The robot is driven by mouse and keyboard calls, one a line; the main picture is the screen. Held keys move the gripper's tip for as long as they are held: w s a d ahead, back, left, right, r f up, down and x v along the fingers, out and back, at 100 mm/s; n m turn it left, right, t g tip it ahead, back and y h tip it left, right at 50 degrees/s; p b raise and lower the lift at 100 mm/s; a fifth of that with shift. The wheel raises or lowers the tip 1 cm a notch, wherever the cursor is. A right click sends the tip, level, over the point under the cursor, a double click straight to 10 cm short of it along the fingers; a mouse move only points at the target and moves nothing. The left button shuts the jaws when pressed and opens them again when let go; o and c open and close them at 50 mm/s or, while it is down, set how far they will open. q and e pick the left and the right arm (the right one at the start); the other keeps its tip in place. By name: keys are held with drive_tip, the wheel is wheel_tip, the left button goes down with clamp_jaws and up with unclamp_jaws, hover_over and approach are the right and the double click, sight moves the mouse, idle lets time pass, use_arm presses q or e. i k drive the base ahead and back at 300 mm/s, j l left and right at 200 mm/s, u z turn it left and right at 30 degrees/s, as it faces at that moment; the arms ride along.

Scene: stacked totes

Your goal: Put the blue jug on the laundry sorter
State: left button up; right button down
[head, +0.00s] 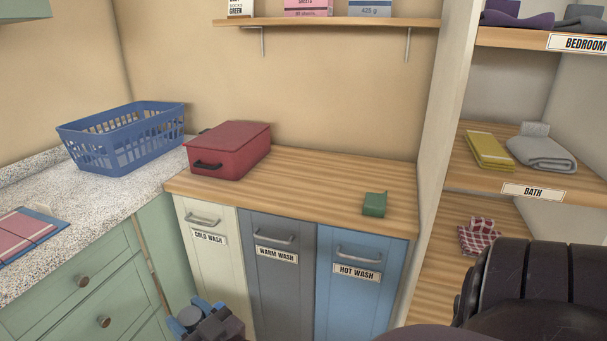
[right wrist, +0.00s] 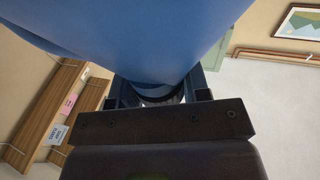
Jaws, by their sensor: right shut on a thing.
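The laundry sorter (head: 300,168) is a cabinet with a wooden top and three fronts labelled cold, warm and hot wash. The blue jug (right wrist: 140,40) fills the upper part of the right wrist view, close to the camera. My right gripper (right wrist: 160,95) is shut on it; the exact grip spot is partly hidden.
A red lidded box (head: 238,150) stands on the sorter's left end, a small green block (head: 374,204) near its front right. The wooden top between them is clear. A blue basket (head: 125,137) stands on the left counter. A wall shelf (head: 330,21) hangs above; open shelves (head: 570,185) stand right.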

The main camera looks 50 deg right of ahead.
sight(310, 185)
drive_tip(key=l+z, duration=0.15)
drive_tip(key=l, duration=1.15)
drive_tip(key=k, duration=0.05)
